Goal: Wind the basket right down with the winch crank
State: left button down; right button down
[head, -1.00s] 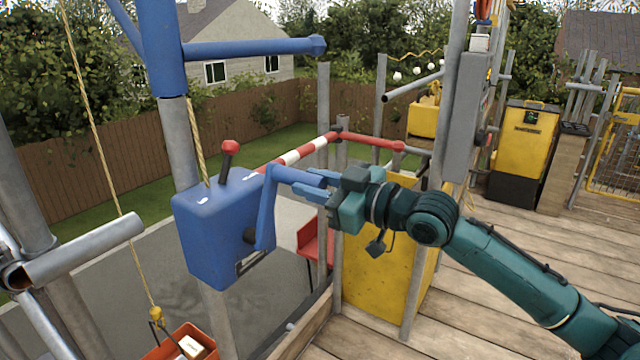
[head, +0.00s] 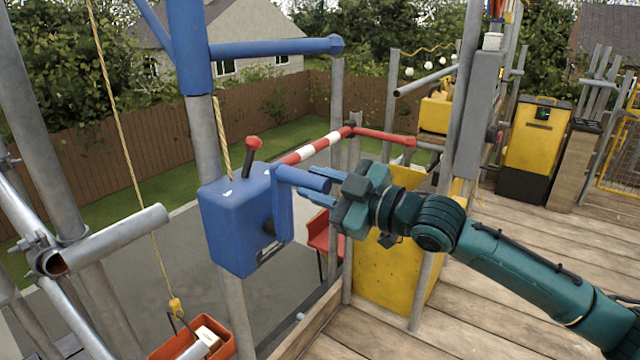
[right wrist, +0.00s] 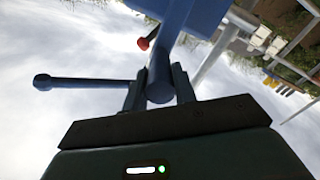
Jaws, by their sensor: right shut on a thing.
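The blue winch box (head: 235,230) is fixed to a grey upright pole, with a red-knobbed lever (head: 252,158) on top. Its blue crank (head: 283,212) has its arm pointing up and its handle reaching right. My right gripper (head: 322,184) is shut on the crank handle; the right wrist view shows the handle (right wrist: 160,84) between the two fingers. The orange basket (head: 222,346) hangs from a rope with a yellow hook (head: 176,306) at the bottom left, with a pale block (head: 207,337) inside. The basket's underside is out of view. My left gripper is not in view.
A red-and-white barrier bar (head: 318,147) runs behind the crank. A yellow panel (head: 385,280) stands below my right arm. A grey scaffold tube (head: 110,238) juts near the rope. Plank decking (head: 480,310) lies at right.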

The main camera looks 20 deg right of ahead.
jog(key=shift+s+a+r, duration=0.15)
jog(key=shift+r, duration=0.15)
jog(key=c, duration=1.6)
grip_release()
jog(key=o, duration=0.3)
jog(key=shift+a, duration=0.1)
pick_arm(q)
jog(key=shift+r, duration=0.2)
pick_arm(e)
jog(key=shift+o, duration=0.9)
jog(key=shift+f, duration=0.2)
pick_arm(q)
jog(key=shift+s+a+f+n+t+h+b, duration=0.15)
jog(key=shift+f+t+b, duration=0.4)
jog(key=shift+b, duration=1.7)
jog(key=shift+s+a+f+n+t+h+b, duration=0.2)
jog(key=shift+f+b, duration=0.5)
jog(key=shift+b, duration=1.55)
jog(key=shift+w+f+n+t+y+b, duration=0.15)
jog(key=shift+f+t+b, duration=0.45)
jog(key=shift+b, duration=1.65)
pick_arm(e)
jog(key=v, duration=1.3)
